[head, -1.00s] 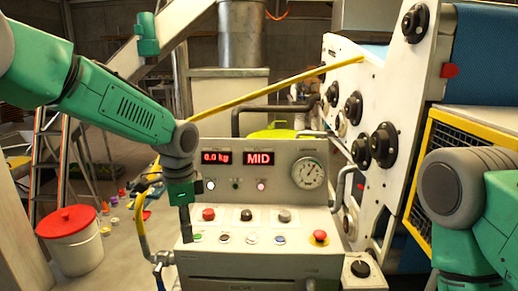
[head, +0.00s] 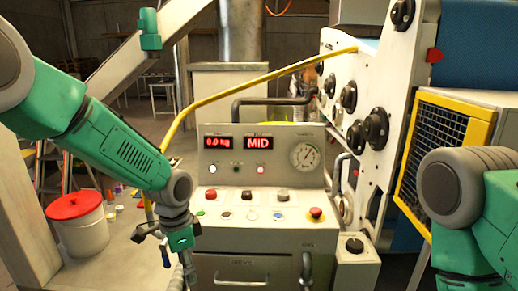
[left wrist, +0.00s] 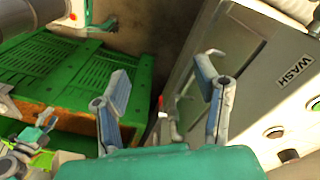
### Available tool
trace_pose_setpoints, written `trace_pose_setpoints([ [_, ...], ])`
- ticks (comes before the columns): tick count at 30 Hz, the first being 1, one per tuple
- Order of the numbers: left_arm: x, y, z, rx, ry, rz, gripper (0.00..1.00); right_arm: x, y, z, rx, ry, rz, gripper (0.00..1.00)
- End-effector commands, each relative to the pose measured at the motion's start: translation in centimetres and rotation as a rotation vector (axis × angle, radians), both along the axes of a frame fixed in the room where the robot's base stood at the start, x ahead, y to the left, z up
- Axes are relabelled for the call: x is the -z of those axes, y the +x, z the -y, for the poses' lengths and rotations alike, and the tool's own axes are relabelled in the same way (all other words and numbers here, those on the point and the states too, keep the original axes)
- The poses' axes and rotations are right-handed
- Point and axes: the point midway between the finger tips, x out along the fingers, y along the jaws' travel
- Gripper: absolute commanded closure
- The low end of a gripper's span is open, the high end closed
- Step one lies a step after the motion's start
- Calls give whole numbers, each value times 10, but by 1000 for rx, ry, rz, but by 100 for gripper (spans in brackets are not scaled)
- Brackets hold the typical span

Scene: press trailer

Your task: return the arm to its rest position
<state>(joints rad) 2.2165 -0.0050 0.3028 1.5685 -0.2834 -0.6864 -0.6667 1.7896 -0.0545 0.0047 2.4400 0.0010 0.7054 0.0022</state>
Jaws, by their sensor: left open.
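My left arm comes in from the left in the head view, bent downward at the wrist. My left gripper (head: 182,272) hangs low at the left front edge of the control console (head: 285,245), partly cut off by the bottom of the picture. In the left wrist view its two grey-blue fingers (left wrist: 163,88) stand wide apart with nothing between them. The fingers point toward a gap between a green slatted crate (left wrist: 70,70) and a pale panel marked WASH (left wrist: 265,75). My right arm is folded at the right edge of the head view; its gripper is out of the picture.
The console carries red displays, a round gauge (head: 305,156) and buttons, including a red mushroom button (head: 315,212). A yellow pipe (head: 240,88) runs behind my left arm. A white bucket with a red lid (head: 76,207) stands on the floor at left. A yellow-framed guard (head: 425,150) stands at right.

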Motion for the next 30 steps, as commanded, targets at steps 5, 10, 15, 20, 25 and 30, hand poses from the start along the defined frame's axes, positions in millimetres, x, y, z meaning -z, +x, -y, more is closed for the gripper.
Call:
trace_pose_setpoints([
  [5, 80, -35, -4, -109, -26, -23, 44, 26, -1, 0, 0, 0, -1, 60],
  [10, 185, -99, -18, -307, -51, -50, 44, 61, -1, 0, 0, 0, -1, 60],
  [15, 280, -187, -45, -570, -48, -59, 44, 102, -1, 0, 0, 0, -2, 60],
  [20, 337, -269, -80, -813, -10, -36, 44, 137, -2, 0, 0, 0, -2, 60],
  [25, 356, -323, -108, -980, 32, 7, 44, 159, -2, 0, 0, 0, -2, 60],
  [30, 355, -337, -117, -1029, 43, 29, 44, 162, -2, 0, 0, 0, -1, 60],
])
